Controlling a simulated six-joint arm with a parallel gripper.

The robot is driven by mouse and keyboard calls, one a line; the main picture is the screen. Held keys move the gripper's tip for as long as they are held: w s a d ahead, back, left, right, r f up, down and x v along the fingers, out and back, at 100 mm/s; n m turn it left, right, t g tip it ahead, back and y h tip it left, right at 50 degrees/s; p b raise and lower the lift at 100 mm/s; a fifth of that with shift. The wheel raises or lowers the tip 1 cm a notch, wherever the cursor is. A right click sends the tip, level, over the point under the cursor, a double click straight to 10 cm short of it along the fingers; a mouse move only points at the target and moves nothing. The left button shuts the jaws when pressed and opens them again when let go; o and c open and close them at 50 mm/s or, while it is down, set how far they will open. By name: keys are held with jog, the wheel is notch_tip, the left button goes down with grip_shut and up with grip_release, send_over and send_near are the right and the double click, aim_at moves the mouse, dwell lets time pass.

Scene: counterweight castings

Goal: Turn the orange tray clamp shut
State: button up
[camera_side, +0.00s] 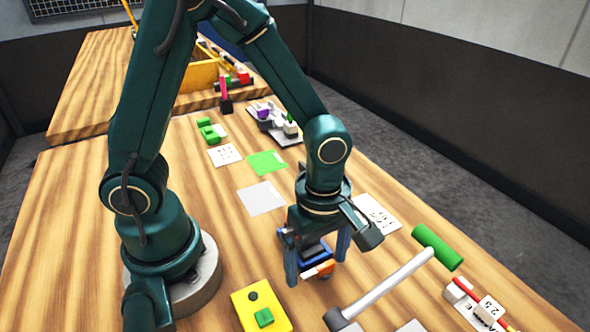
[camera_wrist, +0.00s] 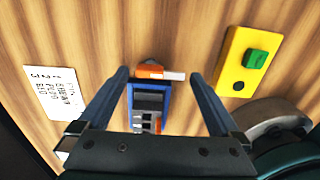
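The blue tray (camera_side: 318,252) stands on the wooden table under my gripper, and it also shows in the wrist view (camera_wrist: 167,103). Dark blocks and small orange-and-white pieces lie in it. The orange tray clamp (camera_wrist: 149,71) sits at the tray's far end in the wrist view, and in the side view it shows (camera_side: 326,267) low between the fingers. Its pale end points right in the wrist view, past the tray's corner. My gripper (camera_side: 317,270) is open, its fingers (camera_wrist: 159,74) wide apart on either side of the clamp.
A yellow box (camera_side: 245,310) with a green knob stands left of the gripper in the side view. A grey lever with a green handle (camera_side: 437,247) rises on the right. A printed card (camera_side: 378,213) lies behind the gripper.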

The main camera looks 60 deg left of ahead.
jog(key=c, duration=1.2)
jog(key=shift+w+a+m, duration=0.1)
jog(key=shift+m, duration=1.05)
jog(key=shift+w+a+m, duration=0.1)
jog(key=shift+m, duration=1.05)
